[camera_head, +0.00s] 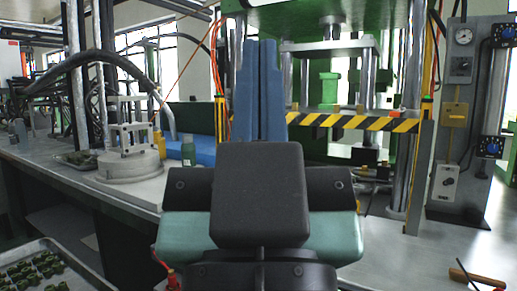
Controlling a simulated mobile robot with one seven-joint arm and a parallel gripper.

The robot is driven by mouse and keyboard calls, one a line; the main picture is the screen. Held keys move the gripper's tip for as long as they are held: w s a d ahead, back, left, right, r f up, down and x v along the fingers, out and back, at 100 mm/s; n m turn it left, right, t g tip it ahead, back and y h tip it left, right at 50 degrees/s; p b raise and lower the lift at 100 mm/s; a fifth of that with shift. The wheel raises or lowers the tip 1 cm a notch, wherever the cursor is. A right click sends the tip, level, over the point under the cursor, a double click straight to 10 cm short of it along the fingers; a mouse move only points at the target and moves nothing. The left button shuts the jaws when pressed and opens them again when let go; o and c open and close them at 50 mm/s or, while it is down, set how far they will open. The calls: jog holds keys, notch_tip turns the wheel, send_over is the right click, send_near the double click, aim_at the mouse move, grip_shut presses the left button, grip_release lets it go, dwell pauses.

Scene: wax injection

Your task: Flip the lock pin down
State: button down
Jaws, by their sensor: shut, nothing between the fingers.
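I cannot make out the lock pin in the head view. A green-framed press (358,20) stands at the back centre, with metal posts and a plate. A yellow-and-black striped bar (368,121) runs across its front. Inside it is a small green cylinder (329,90). My own dark and teal arm parts fill the lower middle and hide the lower left of the press.
A grey control panel (461,190) with gauges and blue knobs stands right. A tray (78,262) of small green parts is lower left. A wooden-handled tool (462,277) lies lower right.

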notch_tip(320, 180, up, 23)
jog(key=p, duration=2)
jog(key=shift+f, duration=0.1)
jog(key=shift+w, duration=0.1)
